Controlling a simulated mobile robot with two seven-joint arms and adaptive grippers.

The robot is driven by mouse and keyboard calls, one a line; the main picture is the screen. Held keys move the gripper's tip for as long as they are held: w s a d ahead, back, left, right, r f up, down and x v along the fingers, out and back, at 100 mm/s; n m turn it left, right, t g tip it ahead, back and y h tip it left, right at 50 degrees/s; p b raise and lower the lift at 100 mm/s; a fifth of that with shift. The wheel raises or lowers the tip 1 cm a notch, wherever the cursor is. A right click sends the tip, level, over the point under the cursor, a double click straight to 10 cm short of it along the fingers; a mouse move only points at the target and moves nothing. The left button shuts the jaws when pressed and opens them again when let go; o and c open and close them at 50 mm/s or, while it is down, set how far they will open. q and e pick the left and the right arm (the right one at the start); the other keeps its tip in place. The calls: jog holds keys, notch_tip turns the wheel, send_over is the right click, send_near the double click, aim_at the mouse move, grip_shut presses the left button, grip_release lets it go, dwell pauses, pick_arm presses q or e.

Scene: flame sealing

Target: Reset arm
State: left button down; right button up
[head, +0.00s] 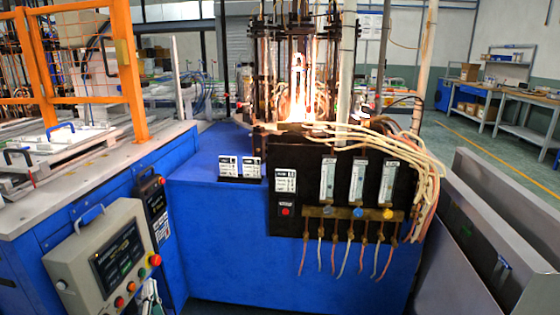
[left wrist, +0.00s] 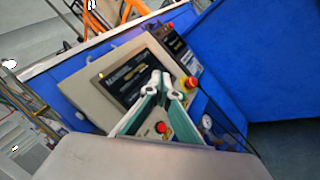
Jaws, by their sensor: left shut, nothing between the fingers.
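My left gripper (head: 151,289) shows at the bottom left of the head view, in front of the lower right part of a grey control box (head: 75,245). In the left wrist view its green-sided fingers (left wrist: 162,83) come together at the tips, shut with nothing between them. They overlap the control box (left wrist: 84,92) and hide part of its panel. A dark screen (head: 118,251) and several coloured buttons are on the box. A red knob on yellow (left wrist: 190,82) and a red button (left wrist: 161,127) lie beside the fingers. My right gripper is not in view.
A blue machine (head: 225,235) carries a glowing flame (head: 298,85) among metal rods. A black gauge panel (head: 343,168) with hanging tubes faces front. An orange frame (head: 128,65) stands left. Metal panels (head: 475,235) stand right. Open floor (head: 490,165) lies beyond.

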pick_arm(q)
jog(key=s+d+f+m+h+p, duration=0.1)
jog(key=s+d+m+h+p, duration=0.1)
jog(key=s+d+m+h, duration=0.65)
jog(key=s+d+m+h+p, duration=0.3)
jog(key=d+m, duration=0.3)
jog(key=m, duration=0.6)
jog(key=s+f+m+g+p, duration=0.1)
jog(key=s+f+m+g, duration=0.1)
jog(key=s+m, duration=0.3)
jog(key=s+d+f+m+g+h+p, duration=0.1)
jog(key=s+f+m, duration=0.3)
jog(key=s, duration=0.5)
jog(key=s+d+f+m+g+p, duration=0.1)
jog(key=s+f+m+g, duration=0.3)
jog(key=s, duration=0.3)
jog(key=shift+d+f+m+p, duration=0.2)
jog(key=shift+f+m+p, duration=0.25)
jog(key=shift+m, duration=0.4)
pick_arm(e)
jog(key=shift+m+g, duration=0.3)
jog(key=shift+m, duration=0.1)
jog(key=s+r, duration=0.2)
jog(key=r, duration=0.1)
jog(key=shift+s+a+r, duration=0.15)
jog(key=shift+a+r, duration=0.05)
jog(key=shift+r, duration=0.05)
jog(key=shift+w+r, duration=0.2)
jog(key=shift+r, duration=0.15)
